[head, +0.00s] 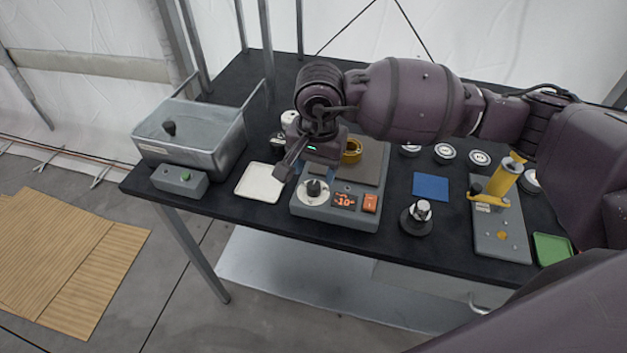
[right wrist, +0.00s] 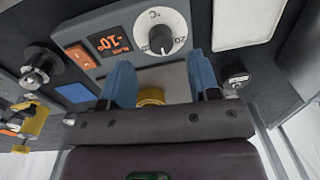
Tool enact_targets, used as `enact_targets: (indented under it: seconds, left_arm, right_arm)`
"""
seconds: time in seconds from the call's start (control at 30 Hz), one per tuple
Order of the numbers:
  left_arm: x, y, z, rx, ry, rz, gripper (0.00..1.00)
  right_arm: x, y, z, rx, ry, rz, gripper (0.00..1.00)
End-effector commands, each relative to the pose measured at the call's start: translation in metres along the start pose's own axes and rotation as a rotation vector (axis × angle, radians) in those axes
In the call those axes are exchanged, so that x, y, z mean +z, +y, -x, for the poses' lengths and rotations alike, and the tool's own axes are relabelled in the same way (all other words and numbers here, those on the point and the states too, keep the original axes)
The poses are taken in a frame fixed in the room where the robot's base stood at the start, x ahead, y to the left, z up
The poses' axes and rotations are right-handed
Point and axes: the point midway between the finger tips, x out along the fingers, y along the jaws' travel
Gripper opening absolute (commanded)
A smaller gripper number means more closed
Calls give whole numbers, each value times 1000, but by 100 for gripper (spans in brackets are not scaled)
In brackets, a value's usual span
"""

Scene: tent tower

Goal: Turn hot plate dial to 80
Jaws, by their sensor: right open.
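The hot plate (head: 330,213) is a grey box near the front edge of the table. Its black dial (head: 314,188) sits on a round white scale at the left of the front panel. The orange display (head: 344,201) reads about -10. In the right wrist view the dial (right wrist: 161,38) shows beyond the fingertips. My right gripper (head: 304,174) hangs just above and behind the dial. Its two blue fingers (right wrist: 161,78) are apart with nothing between them, and they do not touch the dial. My left gripper is not in view.
An orange switch (head: 370,203) is right of the display. A yellow ring-shaped object (head: 351,152) is on the plate's top. A white tray (head: 260,183) lies left, beyond it a grey basin (head: 190,150). A dark knobbed object (head: 417,217) and a yellow-handled press (head: 501,225) stand right.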

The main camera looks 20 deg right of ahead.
Motion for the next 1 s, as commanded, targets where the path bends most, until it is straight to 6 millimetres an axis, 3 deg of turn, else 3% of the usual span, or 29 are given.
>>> enact_targets:
  seconds: [0.1,0.3,0.73,1.0]
  left_arm:
    - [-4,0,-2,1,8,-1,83]
    - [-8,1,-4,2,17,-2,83]
    - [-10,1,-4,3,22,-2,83]
    - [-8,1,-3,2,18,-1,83]
  right_arm:
    - [1,0,-20,1,-3,0,56]
    - [0,0,-41,-1,-1,-1,56]
    - [0,0,-48,-1,0,0,56]
    - [0,0,-48,-1,0,0,15]
